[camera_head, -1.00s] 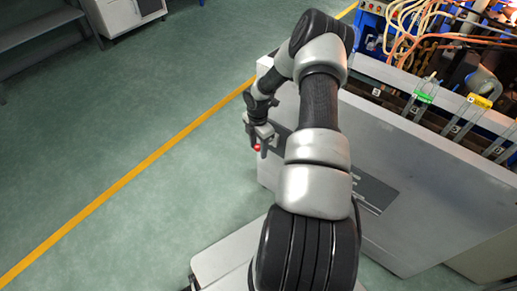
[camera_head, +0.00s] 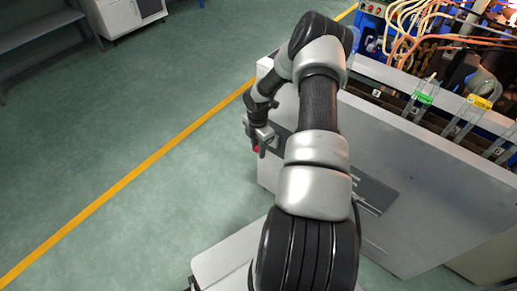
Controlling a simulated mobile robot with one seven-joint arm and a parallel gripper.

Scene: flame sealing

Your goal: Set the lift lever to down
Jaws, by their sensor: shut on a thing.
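The lift lever shows only as a small red knob (camera_head: 256,149) at the left end of the grey machine's front panel. My gripper (camera_head: 258,145) is at the knob, with its fingers pointing down and shut on it. The fingers cover most of the knob, and the lever's shaft is hidden. I cannot tell the lever's exact setting from this view.
The grey machine cabinet (camera_head: 420,190) fills the right side. Glass tubes with green (camera_head: 422,97) and yellow tags (camera_head: 479,102) stand along its top, near orange hoses. Green floor with a yellow line (camera_head: 140,170) is clear at left. A white cabinet (camera_head: 125,15) stands at the back.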

